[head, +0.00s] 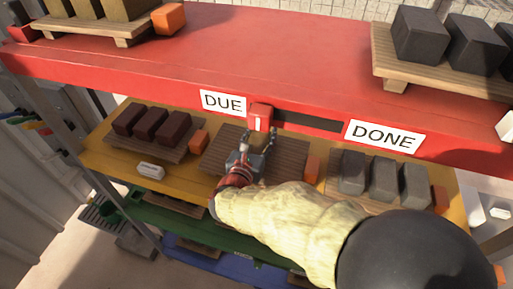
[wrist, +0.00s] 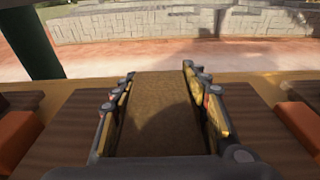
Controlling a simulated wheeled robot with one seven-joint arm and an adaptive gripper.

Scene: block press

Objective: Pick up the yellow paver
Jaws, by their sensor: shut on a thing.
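A brownish-yellow paver (wrist: 160,110) lies between the two fingers of my gripper (wrist: 158,100) in the wrist view, with a finger along each side. My gripper is shut on it. In the head view my gripper (head: 256,138) is over the middle wooden board on the yellow shelf, just below the red shelf's front edge. The held paver is not clearly visible there, with my gripper and arm in front. In the wrist view the paver is low over or on the board; I cannot tell whether it touches.
The red shelf (head: 235,45) overhangs close above, with a red slider (head: 260,116) between the DUE sign (head: 223,103) and DONE sign (head: 384,136). Dark red blocks (head: 150,124) stand left and grey blocks (head: 384,180) right. Orange blocks (head: 199,141) flank the middle board (head: 290,160).

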